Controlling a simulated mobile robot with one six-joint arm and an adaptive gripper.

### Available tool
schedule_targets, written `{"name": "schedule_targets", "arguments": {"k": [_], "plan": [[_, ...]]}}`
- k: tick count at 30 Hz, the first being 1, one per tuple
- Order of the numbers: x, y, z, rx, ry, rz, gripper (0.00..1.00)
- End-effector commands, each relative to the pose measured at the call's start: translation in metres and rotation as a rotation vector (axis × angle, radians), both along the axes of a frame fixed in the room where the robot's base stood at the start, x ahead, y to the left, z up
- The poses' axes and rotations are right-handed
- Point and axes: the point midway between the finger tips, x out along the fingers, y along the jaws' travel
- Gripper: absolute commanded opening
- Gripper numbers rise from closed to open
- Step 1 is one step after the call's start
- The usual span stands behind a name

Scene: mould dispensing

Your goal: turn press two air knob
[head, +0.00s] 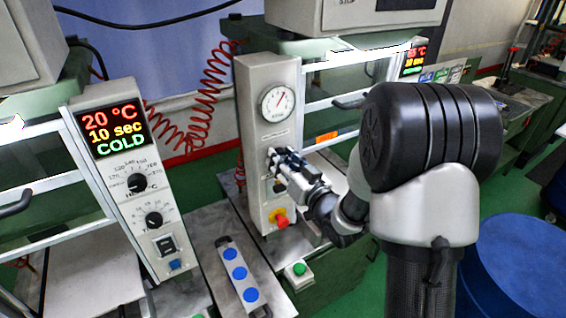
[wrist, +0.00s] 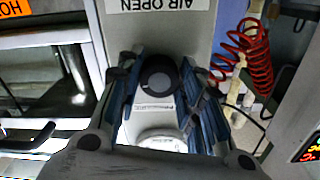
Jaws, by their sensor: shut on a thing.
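The air knob (wrist: 158,77) is a round black knob on a grey panel. In the wrist view it sits between my gripper's two blue-padded fingers, below an upside-down "AIR OPEN" label (wrist: 165,5). My gripper (wrist: 158,95) is shut on the knob. In the head view my gripper (head: 280,160) reaches from the right to the front of the grey control column (head: 252,115), below its round pressure gauge (head: 277,102). The fingers mostly hide the knob there.
A red emergency button (head: 281,218) sits low on the same column. A left panel shows "20 °C, 10 sec, COLD" on its display (head: 109,131). Red coiled hoses (head: 208,95) hang behind. A box with blue buttons (head: 236,270) and a green button (head: 299,268) are below.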

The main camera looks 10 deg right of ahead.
Motion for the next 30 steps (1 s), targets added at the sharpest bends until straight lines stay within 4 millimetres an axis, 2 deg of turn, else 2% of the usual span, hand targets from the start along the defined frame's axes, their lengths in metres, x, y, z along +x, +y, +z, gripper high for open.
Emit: {"name": "schedule_targets", "arguments": {"k": [13,29,30], "plan": [[-0.0001,0.0004,0.0000,0.217,0.070,0.000,0.10],[-0.0001,0.0004,0.0001,0.246,0.081,-0.001,0.10],[-0.0001,0.0004,0.0001,0.246,0.081,-0.001,0.35]]}}
